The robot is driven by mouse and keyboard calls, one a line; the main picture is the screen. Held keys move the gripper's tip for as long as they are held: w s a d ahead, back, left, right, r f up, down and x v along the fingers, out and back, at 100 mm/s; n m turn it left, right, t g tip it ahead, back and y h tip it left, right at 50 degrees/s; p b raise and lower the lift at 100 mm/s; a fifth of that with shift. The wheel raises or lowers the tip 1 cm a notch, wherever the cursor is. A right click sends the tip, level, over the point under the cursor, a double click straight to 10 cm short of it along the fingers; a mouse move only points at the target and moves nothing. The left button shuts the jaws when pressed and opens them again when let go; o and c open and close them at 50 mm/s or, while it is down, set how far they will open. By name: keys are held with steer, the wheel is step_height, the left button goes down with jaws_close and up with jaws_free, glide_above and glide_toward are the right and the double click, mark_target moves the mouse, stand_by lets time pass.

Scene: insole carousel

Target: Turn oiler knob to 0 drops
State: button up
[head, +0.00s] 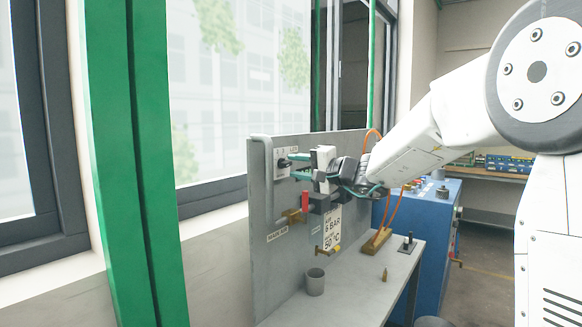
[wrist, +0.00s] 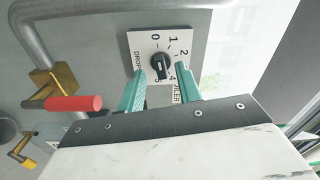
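The oiler knob (wrist: 160,66) is a small black knob on a white dial plate (wrist: 145,40) with numbers and the words DROPS and OILER. The knob also shows on the panel in the head view (head: 284,163). My gripper (wrist: 162,76) is open, its two teal fingers on either side of the knob with gaps visible. In the head view my gripper (head: 292,166) faces the panel close to the plate.
A brass valve with a red handle (wrist: 75,103) is beside the dial, labelled main air in the head view. A grey pipe (wrist: 40,45) runs along the panel edge.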

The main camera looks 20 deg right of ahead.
steer(key=v, duration=0.5)
stand_by(0.3)
steer(key=s+a+f+n+g+h, duration=0.15)
steer(key=s+a+f+g, duration=0.4)
steer(key=s, duration=0.55)
steer(key=s+a+f+n+g+h, duration=0.1)
steer(key=s+a+f+n+g, duration=0.15)
steer(key=s+f+g, duration=0.55)
steer(key=s+d+f+n+h, duration=0.2)
steer(key=s+d+h, duration=0.1)
steer(key=s, duration=0.8)
steer(key=s+d+f+n+h, duration=0.2)
steer(key=s+d+f+h, duration=0.1)
steer(key=s, duration=0.9)
steer(key=shift+d+n+h, duration=0.3)
steer(key=shift+d+h, duration=0.15)
steer(key=shift+h, duration=0.6)
